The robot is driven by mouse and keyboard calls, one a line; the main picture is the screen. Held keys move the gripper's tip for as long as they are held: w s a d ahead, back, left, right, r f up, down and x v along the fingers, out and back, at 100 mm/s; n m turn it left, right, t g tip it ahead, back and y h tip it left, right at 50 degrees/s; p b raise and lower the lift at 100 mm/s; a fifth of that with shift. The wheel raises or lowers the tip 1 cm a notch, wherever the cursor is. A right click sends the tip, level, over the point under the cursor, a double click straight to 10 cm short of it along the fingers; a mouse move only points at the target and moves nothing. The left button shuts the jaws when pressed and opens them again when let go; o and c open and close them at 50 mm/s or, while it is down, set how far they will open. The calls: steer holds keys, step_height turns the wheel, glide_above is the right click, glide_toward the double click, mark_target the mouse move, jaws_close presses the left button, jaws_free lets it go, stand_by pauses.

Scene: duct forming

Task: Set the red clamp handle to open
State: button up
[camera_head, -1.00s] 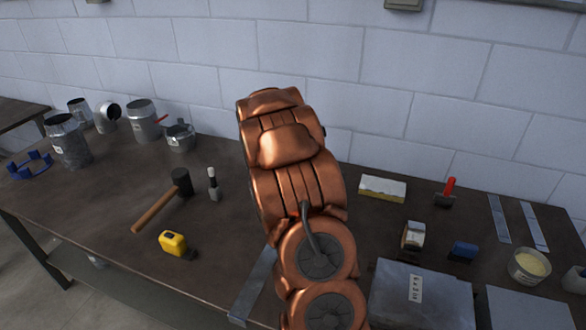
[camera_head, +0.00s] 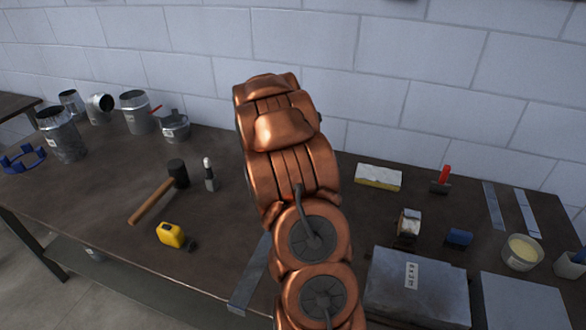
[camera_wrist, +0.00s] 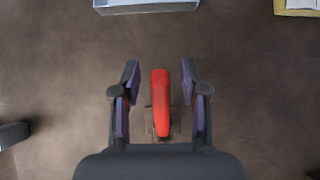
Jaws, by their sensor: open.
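The red clamp handle (camera_wrist: 160,108) shows in the wrist view, upright in the picture, on a small brownish base that is partly hidden. My gripper (camera_wrist: 159,76) is open, with one finger on each side of the handle. Small gaps show between the handle and both fingers, so they look apart from it. In the head view my copper-coloured arm covers the middle of the bench, and neither the clamp nor my fingers can be seen there.
The dark bench (camera_head: 110,215) carries a mallet (camera_head: 160,188), a yellow tape measure (camera_head: 171,235) and metal duct pieces (camera_head: 62,136) on the left. A red-handled brush (camera_head: 441,180) and a grey box (camera_head: 416,290) are on the right. A pale tray-like edge (camera_wrist: 146,7) lies beyond my fingers.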

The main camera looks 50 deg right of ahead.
steer(key=shift+r, duration=0.15)
steer(key=v, duration=1.2)
steer(key=shift+a, duration=0.1)
stand_by(0.6)
steer(key=s+a+r+m+g+y, duration=0.1)
steer(key=s+a+m+y, duration=0.1)
steer(key=s+a+m, duration=0.5)
steer(key=s+a+r+m+g+y, duration=0.2)
steer(key=s+a+m, duration=0.5)
steer(key=a, duration=1.2)
steer(key=s+a+r+m+g+y, duration=0.1)
steer(key=s+a+m+y, duration=0.2)
steer(key=s+a+m, duration=0.5)
steer(key=s+a, duration=0.4)
steer(key=a, duration=0.1)
steer(key=shift+s+a+r+g, duration=0.3)
steer(key=shift+a+r, duration=0.05)
